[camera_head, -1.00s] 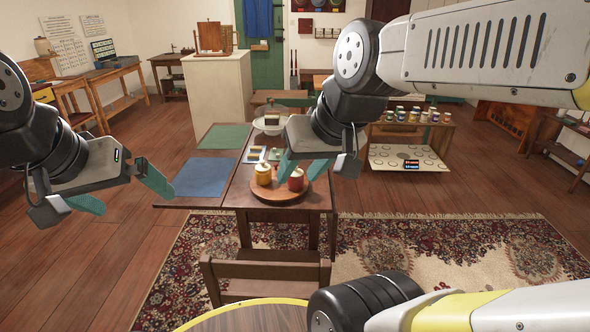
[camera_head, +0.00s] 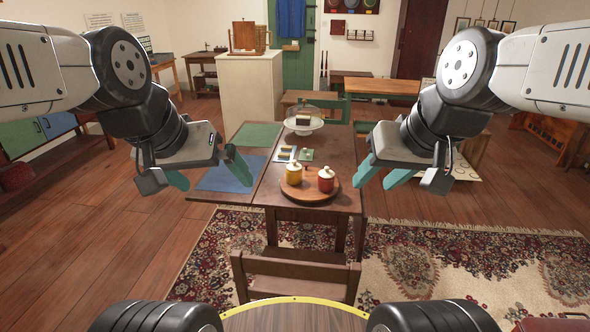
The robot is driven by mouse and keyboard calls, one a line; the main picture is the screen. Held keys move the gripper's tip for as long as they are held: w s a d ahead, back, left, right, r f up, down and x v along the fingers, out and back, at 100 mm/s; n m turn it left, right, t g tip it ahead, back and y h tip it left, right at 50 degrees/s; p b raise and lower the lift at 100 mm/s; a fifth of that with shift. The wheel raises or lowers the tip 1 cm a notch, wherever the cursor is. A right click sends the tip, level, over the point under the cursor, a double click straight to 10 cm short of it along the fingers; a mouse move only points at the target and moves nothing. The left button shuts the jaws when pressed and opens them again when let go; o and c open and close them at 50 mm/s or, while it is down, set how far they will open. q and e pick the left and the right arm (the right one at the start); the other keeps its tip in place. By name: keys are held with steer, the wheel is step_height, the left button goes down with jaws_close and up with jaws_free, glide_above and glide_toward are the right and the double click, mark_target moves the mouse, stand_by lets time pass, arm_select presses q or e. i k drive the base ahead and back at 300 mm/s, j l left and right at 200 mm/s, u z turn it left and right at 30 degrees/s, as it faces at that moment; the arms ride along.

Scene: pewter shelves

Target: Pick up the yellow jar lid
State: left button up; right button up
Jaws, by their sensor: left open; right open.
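A yellow jar (camera_head: 293,175) stands upright on a round wooden tray (camera_head: 310,195) on the table. Its pale yellow lid (camera_head: 294,166) sits on top. A red jar (camera_head: 326,180) with a whitish lid stands just to its right on the same tray. My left gripper (camera_head: 209,172) is open and empty, in the air left of the jars. My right gripper (camera_head: 413,173) is open and empty, in the air right of the jars. Neither gripper touches a jar.
The wooden table (camera_head: 335,148) carries blue (camera_head: 231,174) and green (camera_head: 256,135) mats and a cake stand (camera_head: 303,125) with a clear dome. A chair (camera_head: 296,270) stands at the table's near end. Patterned rug (camera_head: 400,275) covers the floor on the right.

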mark_target(294, 166)
steer(key=i+j+z, duration=0.1)
steer(key=j+z, duration=0.15)
steer(key=j, duration=0.6)
steer(key=j+z, duration=0.25)
steer(key=j, duration=0.6)
steer(key=i+j+z, duration=0.3)
steer(key=j, duration=0.3)
steer(key=i+j+z, duration=0.3)
steer(key=j, duration=0.35)
steer(key=i+j+z, duration=0.15)
steer(key=j, duration=0.2)
steer(key=i+j+z, duration=0.15)
steer(key=i+j, duration=0.2)
